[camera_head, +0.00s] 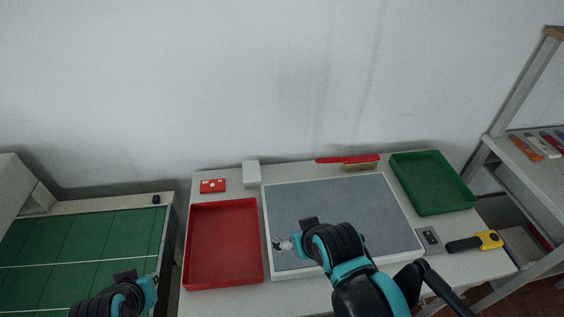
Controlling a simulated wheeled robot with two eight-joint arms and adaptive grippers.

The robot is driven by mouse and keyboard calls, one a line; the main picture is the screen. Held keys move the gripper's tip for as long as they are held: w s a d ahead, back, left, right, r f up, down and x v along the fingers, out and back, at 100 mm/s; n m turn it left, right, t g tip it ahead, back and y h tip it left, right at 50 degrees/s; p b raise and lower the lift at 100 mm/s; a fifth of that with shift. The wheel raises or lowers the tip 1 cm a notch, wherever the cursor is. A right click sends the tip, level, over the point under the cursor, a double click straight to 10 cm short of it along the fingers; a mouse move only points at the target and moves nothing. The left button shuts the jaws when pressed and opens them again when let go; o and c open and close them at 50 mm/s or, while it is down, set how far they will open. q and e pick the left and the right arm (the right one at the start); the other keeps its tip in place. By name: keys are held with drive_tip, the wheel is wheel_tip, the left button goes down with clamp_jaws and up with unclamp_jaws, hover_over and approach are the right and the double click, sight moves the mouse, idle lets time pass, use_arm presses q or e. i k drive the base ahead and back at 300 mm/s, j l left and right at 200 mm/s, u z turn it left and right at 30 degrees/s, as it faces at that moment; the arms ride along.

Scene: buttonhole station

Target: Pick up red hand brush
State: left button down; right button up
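The red hand brush (348,159) lies at the back edge of the white table, behind the grey mat. Its red handle points left and its tan bristles show below the back at the right end. My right gripper (290,243) is over the left front part of the mat, well in front of the brush and apart from it. Its fingers are too small and hidden to read. My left gripper (143,282) is at the lower left, over the green surface, far from the brush. Its finger opening cannot be made out.
On the table are a red tray (224,200), a green tray (411,156), the grey mat (345,203), a white block (251,174), a small red box (212,186), a grey plate (430,239) and a yellow-black tool (488,240). A shelf (525,150) stands right.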

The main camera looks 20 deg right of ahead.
sight(357, 160)
drive_tip(key=k+l+u, duration=0.15)
drive_tip(key=u, duration=0.3)
drive_tip(key=k+l+u, duration=0.1)
drive_tip(key=u, duration=0.35)
drive_tip(key=i+u, duration=0.2)
drive_tip(key=u, duration=0.2)
drive_tip(key=j+z, duration=0.1)
drive_tip(key=z, duration=0.35)
drive_tip(key=j+z, duration=0.1)
drive_tip(key=z, duration=0.35)
drive_tip(key=j+z, duration=0.1)
drive_tip(key=z, duration=0.35)
drive_tip(key=j+z, duration=0.1)
drive_tip(key=z, duration=0.35)
drive_tip(key=j+z, duration=0.1)
drive_tip(key=z, duration=0.8)
drive_tip(key=i+l+u, duration=0.15)
drive_tip(key=l+u, duration=0.25)
drive_tip(key=i+l+u, duration=0.15)
drive_tip(key=u, duration=0.2)
drive_tip(key=l+u, duration=0.75)
drive_tip(key=i+l, duration=0.05)
